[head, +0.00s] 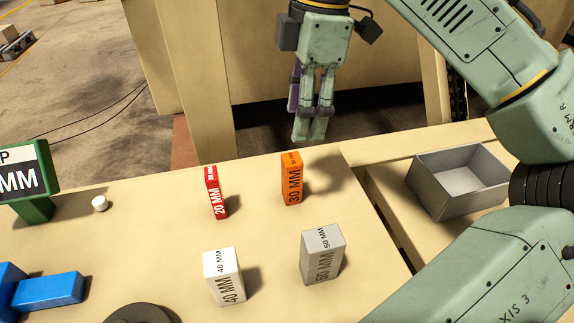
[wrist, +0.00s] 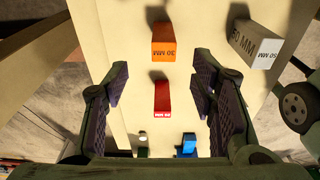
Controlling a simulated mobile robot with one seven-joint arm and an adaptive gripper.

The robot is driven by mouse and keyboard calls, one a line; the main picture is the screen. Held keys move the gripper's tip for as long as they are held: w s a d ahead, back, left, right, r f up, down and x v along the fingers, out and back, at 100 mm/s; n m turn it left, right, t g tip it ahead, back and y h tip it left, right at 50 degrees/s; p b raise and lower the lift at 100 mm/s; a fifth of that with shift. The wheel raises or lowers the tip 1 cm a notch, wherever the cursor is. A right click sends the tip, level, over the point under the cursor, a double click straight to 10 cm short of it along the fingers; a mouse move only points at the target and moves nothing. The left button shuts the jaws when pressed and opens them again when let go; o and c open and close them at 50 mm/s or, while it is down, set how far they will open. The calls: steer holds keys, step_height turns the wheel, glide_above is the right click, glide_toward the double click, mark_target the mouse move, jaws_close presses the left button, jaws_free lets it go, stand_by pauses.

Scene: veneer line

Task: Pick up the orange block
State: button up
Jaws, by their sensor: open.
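The orange block (head: 291,180), marked 30 MM, stands upright on the beige table near its back edge. In the wrist view the orange block (wrist: 163,43) is ahead of the fingertips, roughly centred between them. My gripper (head: 308,122) hangs fingers down behind the orange block in the head view, seemingly above and beyond the table's back edge. In the wrist view my gripper (wrist: 161,78) has its two dark-padded fingers wide apart with nothing held between them.
A red 20 MM block (head: 216,193) stands left of the orange one. A white 40 MM block (head: 224,277) and a grey 50 MM block (head: 321,256) stand nearer. A grey open bin (head: 440,192) is at right. A green sign stand (head: 34,208) and blue part (head: 48,289) are left.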

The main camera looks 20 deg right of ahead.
mark_target(292, 158)
steer(key=f, duration=0.3)
steer(key=shift+s+a+f, duration=0.15)
steer(key=shift+a+f, duration=0.1)
steer(key=shift+f, duration=0.1)
steer(key=shift+s+a+f, duration=0.1)
steer(key=shift+a+f, duration=0.1)
steer(key=shift+f, duration=0.7)
steer(key=shift+w+a+f, duration=0.1)
steer(key=shift+a+f, duration=0.05)
steer(key=shift+f, duration=0.8)
steer(key=shift+s+a+f, duration=0.1)
steer(key=shift+a+f, duration=0.1)
steer(key=shift+f, duration=0.7)
jaws_close()
